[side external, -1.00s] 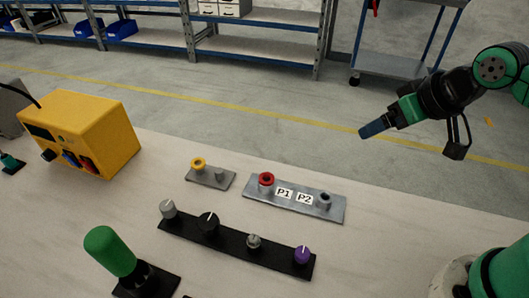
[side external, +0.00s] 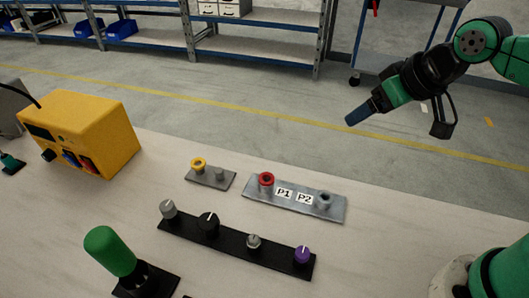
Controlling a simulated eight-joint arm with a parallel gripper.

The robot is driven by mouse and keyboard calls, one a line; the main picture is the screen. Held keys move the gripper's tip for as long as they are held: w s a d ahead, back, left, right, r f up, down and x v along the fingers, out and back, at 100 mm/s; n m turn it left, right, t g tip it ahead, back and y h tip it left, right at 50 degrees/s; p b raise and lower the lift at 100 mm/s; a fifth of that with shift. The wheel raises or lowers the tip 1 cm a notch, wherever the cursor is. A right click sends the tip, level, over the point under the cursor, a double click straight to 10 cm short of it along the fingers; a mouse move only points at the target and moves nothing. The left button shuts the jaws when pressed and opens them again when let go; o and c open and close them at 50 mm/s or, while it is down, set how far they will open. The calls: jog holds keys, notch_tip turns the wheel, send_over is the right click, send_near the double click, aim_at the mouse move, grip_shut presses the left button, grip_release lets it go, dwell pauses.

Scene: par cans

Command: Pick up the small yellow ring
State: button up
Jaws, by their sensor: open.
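The small yellow ring (side external: 198,162) sits on the left post of a small grey plate (side external: 224,182) on the table. The plate's other post, to the right, is bare. My gripper (side external: 352,120) is up in the air at the right, well above and to the right of the ring, with blue fingertips pointing down and left. It is open and holds nothing that I can see; the gap between the fingers is hard to make out from this side.
A grey plate marked P1 and P2 (side external: 335,212) carries a red ring (side external: 266,179) on its left post. A black strip of knobs (side external: 230,243), a green-topped handle (side external: 108,250) and a yellow box (side external: 95,130) stand nearby. Bare table (side external: 390,240) lies to the right.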

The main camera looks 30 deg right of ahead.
jog(key=w+a+n+g+y, duration=0.2)
jog(key=w+a+n, duration=0.2)
jog(key=w+a, duration=0.55)
jog(key=n+g, duration=0.1)
jog(key=n, duration=0.3)
send_near(198, 164)
jog(key=shift+w+f+g+y, duration=0.3)
jog(key=shift+w+f, duration=0.2)
jog(key=shift+f, duration=0.2)
jog(key=shift+x, duration=2.7)
jog(key=shift+f, duration=0.25)
grip_shut()
